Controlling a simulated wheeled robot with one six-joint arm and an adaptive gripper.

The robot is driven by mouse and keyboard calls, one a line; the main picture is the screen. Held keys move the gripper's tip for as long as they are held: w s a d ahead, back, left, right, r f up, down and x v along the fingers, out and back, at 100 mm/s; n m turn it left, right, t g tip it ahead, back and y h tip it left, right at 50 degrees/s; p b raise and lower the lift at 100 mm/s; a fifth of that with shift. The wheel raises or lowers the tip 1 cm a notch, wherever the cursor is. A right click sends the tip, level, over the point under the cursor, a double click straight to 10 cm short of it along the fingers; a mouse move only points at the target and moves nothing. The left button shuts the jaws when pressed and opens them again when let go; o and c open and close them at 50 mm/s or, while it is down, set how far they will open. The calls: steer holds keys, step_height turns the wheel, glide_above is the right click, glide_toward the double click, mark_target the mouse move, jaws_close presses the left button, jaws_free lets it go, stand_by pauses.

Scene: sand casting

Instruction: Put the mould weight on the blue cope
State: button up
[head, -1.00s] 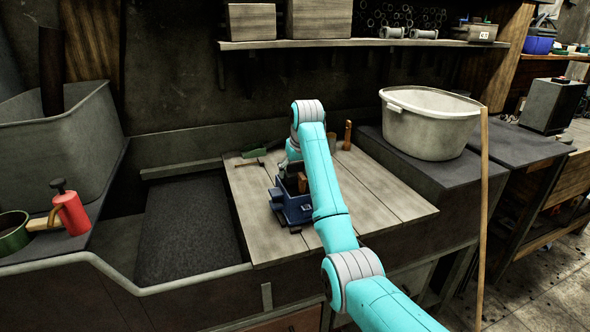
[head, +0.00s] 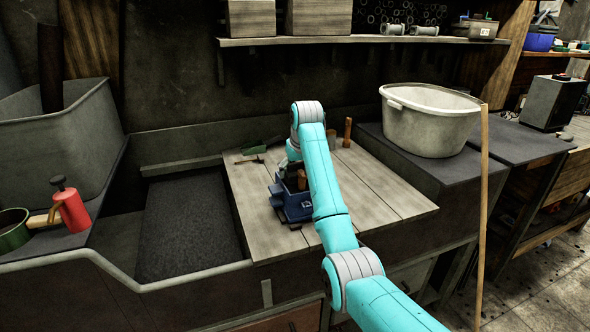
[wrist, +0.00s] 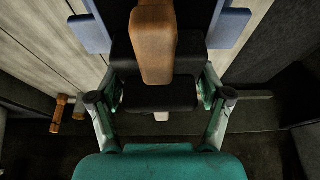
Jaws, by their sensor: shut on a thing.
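The blue cope (head: 295,210) stands on the wooden board, with its blue sides also showing at the top of the wrist view (wrist: 230,28). My gripper (wrist: 162,88) is above the cope and shut on the dark mould weight (wrist: 160,97). Dark parts of the weight show on both sides of a brown wooden peg (wrist: 153,45), which stands up at the cope in the head view too (head: 302,180). The weight is low at the cope's top; whether it touches is hidden. My arm covers part of the cope's right side.
The wooden board (head: 375,195) is clear on the right. A green-handled tool (head: 257,148) and another wooden peg (head: 347,132) lie or stand behind. A white tub (head: 430,125) is at right, a dark sand bed (head: 187,230) at left, a red can (head: 70,210) further left.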

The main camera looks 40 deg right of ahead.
mark_target(297, 163)
steer(key=o, duration=1.8)
steer(key=shift+r, duration=0.1)
steer(key=shift+c, duration=0.2)
steer(key=v, duration=0.7)
steer(key=shift+s+r, duration=0.15)
